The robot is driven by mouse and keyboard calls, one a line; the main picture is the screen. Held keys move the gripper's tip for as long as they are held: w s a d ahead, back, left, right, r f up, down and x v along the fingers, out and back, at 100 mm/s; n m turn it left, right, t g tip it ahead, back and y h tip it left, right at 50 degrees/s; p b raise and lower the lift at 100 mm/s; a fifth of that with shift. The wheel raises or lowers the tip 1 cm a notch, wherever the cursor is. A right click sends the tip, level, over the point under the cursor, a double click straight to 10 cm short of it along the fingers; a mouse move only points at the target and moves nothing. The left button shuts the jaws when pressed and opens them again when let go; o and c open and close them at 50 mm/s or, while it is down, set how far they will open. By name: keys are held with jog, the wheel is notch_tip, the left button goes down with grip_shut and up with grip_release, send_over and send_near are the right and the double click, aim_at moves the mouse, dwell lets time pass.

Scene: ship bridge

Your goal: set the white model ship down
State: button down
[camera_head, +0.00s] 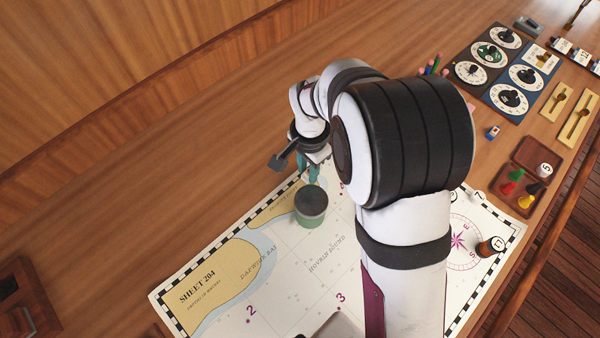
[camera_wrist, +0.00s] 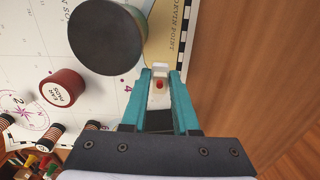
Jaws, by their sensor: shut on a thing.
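The white model ship (camera_wrist: 158,98) is between the teal fingers of my gripper (camera_wrist: 161,78) in the wrist view. It shows as a narrow white body with a red spot on top. My gripper is shut on it. In the head view my gripper (camera_head: 313,168) is at the far edge of the chart, just behind a green canister. The ship is mostly hidden there, and I cannot tell whether it touches the surface below.
The green, dark-topped canister (camera_head: 311,205) stands on the chart (camera_head: 285,262), close to my gripper. A red-lidded pot (camera_wrist: 62,92) stands on the chart too. A tray of coloured pawns (camera_head: 518,205) and dial panels (camera_head: 487,73) lie right. Bare wood (camera_head: 200,190) is left.

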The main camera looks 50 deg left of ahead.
jog(key=w+d+r, duration=0.5)
jog(key=d+r, duration=0.1)
jog(key=d, duration=0.2)
jog(key=w+d+n, duration=0.3)
jog(key=w+n, duration=0.2)
jog(key=w, duration=1.5)
jog(key=a+f, duration=0.2)
jog(key=a, duration=0.1)
jog(key=a+f, duration=0.2)
jog(key=a, duration=0.2)
jog(key=s+a+f, duration=0.1)
jog(key=a+f, duration=0.1)
jog(key=a, duration=0.1)
jog(key=shift+a+f, duration=0.25)
jog(key=shift+f, duration=0.15)
jog(key=shift+s+a+f, duration=0.1)
jog(key=shift+a, duration=0.1)
jog(key=shift+f, duration=1.95)
jog(key=c, duration=0.7)
grip_release()
jog(key=shift+f, duration=0.1)
